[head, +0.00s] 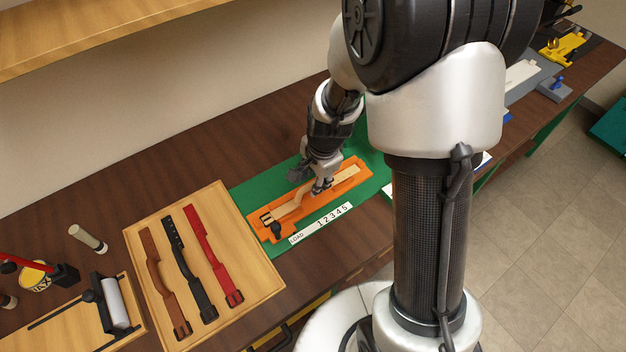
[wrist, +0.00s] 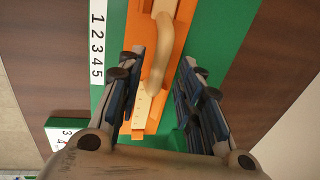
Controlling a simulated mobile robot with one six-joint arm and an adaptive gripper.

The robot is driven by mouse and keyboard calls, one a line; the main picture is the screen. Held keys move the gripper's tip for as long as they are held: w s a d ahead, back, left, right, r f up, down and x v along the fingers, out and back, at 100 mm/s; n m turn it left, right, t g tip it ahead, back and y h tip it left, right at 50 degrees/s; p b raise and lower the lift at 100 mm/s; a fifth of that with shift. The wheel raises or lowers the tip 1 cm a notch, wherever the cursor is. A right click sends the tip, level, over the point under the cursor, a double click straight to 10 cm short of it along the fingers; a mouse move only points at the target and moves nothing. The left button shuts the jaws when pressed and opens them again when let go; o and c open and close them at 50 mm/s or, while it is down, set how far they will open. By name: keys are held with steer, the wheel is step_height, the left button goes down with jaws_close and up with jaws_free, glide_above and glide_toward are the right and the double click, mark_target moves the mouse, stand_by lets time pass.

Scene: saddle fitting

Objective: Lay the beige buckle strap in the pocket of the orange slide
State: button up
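The orange slide (head: 263,232) lies on the green mat, with the beige buckle strap (head: 291,208) along it, its buckle at the slide's near left end. The strap's middle bends sideways and looks raised in the wrist view (wrist: 176,40). A pale flat stretch with small holes lies beyond the bend. My gripper (head: 321,186) is low over the right half of the slide. In the wrist view my gripper (wrist: 164,60) is open, its fingers on either side of the slide (wrist: 136,40), apart from the strap. I cannot tell whether the whole strap sits in the pocket.
A wooden board (head: 259,275) with brown, black and red straps lies to the left. A white strip with numbers (head: 320,224) runs along the slide's front. The green mat (head: 262,190) is clear behind the slide. A roller (head: 112,302) stands far left.

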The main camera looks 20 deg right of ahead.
steer(key=s+r+n+t+p, duration=0.1)
steer(key=s+r+n, duration=0.35)
steer(key=r, duration=0.55)
steer(key=s+r+n+p, duration=0.1)
steer(key=s+r+n, duration=0.3)
steer(key=r, duration=0.7)
steer(key=s+r+n, duration=0.2)
steer(key=s+n, duration=0.1)
steer(key=s, duration=0.3)
steer(key=s+r+n+t, duration=0.1)
steer(key=s+r+n, duration=0.1)
steer(key=s, duration=0.4)
steer(key=shift+s+r+n+t+h, duration=0.2)
steer(key=shift+r+n+t+h, duration=0.1)
steer(key=shift+r+n, duration=0.15)
